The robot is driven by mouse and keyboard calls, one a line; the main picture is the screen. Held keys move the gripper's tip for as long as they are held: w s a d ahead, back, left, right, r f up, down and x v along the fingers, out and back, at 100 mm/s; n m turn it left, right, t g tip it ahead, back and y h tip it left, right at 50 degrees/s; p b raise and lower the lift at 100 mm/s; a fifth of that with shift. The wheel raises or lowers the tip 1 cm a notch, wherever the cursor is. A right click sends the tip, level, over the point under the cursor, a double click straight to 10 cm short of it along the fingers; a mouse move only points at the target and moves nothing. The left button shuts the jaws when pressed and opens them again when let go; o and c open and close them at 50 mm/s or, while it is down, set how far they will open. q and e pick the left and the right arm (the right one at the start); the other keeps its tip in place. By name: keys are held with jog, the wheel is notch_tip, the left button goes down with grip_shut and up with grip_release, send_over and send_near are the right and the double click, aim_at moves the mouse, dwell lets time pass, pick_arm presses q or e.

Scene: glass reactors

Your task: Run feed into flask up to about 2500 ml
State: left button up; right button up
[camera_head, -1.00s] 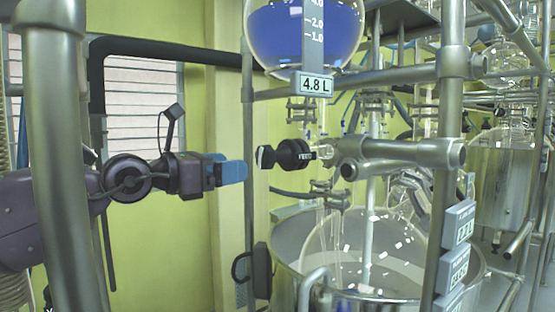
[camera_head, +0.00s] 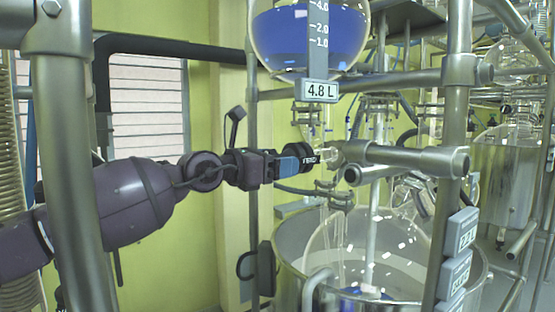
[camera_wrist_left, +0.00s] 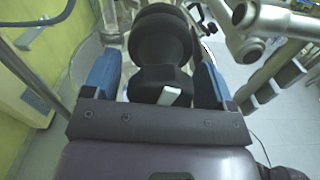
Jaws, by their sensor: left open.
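The feed vessel (camera_head: 311,42) is a round glass bulb of blue liquid with a scale and a tag (camera_head: 320,91) reading 4.8 L. Below it is a black valve knob (camera_head: 309,158) with partly legible white lettering. My left gripper (camera_head: 290,160) is at the knob with its blue fingers. In the left wrist view, the open fingers (camera_wrist_left: 157,82) stand either side of the black knob (camera_wrist_left: 160,45), which has a white mark. The glass flask (camera_head: 335,245) sits in a metal vessel below; a little blue shows at its bottom. My right gripper is not in view.
A thick metal tube (camera_head: 410,158) crosses just right of the knob. A metal upright (camera_head: 253,130) stands close behind my left gripper. Small display tags (camera_head: 462,233) hang on the right post; their readings are hard to make out. Another metal vessel (camera_head: 505,160) stands at right.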

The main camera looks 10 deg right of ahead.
pick_arm(q)
jog(key=shift+d, duration=0.15)
jog(key=c, duration=0.9)
